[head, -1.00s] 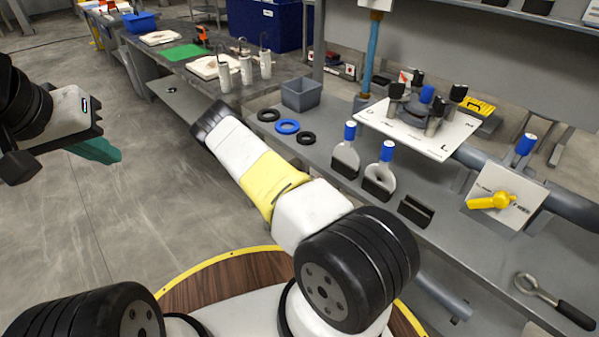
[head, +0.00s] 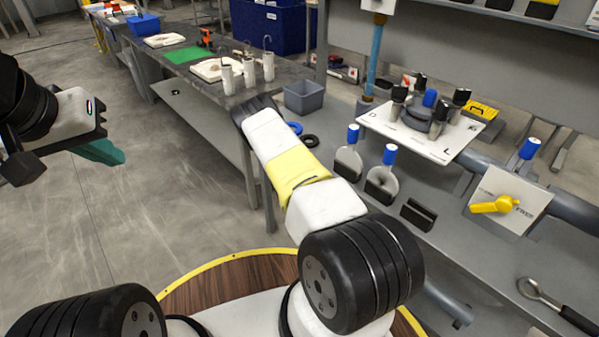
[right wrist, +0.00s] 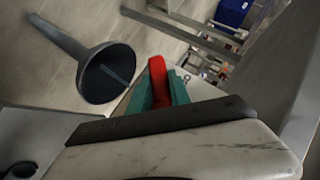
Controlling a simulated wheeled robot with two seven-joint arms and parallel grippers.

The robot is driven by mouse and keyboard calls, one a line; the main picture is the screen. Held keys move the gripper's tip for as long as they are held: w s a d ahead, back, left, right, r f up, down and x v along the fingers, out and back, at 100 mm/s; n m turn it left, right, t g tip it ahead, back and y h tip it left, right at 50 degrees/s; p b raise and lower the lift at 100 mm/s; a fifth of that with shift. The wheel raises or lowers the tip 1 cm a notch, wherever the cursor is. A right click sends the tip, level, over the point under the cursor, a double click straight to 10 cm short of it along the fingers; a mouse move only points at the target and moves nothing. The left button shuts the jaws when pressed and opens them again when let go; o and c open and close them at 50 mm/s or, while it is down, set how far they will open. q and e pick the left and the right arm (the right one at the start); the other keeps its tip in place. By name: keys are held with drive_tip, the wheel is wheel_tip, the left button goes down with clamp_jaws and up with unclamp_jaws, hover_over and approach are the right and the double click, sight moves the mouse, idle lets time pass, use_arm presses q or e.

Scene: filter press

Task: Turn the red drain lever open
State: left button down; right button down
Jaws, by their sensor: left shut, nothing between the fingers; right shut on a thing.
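The red lever (right wrist: 157,78) shows in the right wrist view, between the teal fingers of my right gripper (right wrist: 160,88). The gripper is shut on it; the lever's far end and pivot are hard to make out. In the head view my right arm reaches up and left toward the grey bench, and its gripper and the red lever are hidden there. My left gripper (head: 100,152) is at the left of the head view, shut and empty, over open floor away from the benches.
A dark grey funnel (right wrist: 106,74) on a pipe stands left of the lever. In the head view, a yellow handle (head: 495,205), blue-topped tools (head: 381,178) and a grey bin (head: 304,98) occupy the bench. Floor at left is clear.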

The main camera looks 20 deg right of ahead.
drive_tip(key=c, duration=1.2)
unclamp_jaws()
drive_tip(key=v, duration=0.7)
drive_tip(key=shift+s+a+r, duration=0.2)
drive_tip(key=shift+s+a, duration=0.05)
